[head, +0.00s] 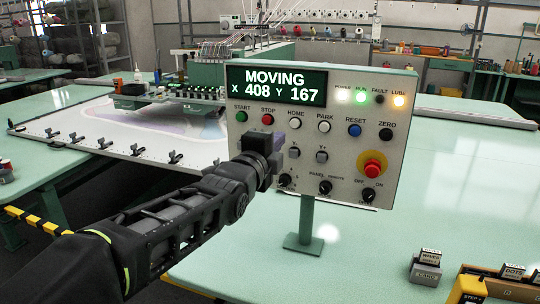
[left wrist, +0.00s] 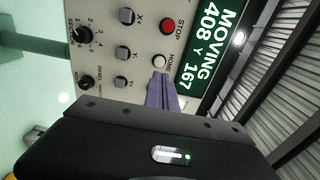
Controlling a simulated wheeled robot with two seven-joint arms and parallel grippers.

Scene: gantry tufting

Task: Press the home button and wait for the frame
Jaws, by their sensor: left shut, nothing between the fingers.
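The control panel (head: 335,190) stands on a post; its display (head: 276,87) reads MOVING, X 408 Y 167. The white home button (head: 295,124) is in its upper row, between the red stop and white park buttons. My left gripper (head: 278,144) is shut and empty, just below the home button in the head view. In the left wrist view the closed fingers (left wrist: 160,88) point at the home button (left wrist: 159,62), with their tips close to it; I cannot tell whether they touch. The white frame (head: 75,138) lies flat on the table at left.
Power, run and lube lamps (head: 399,101) are lit; fault is dark. A red emergency stop (head: 372,169) and several knobs are lower on the panel. Small labelled blocks (head: 425,273) stand at front right. The green table (head: 470,190) right of the panel is largely clear.

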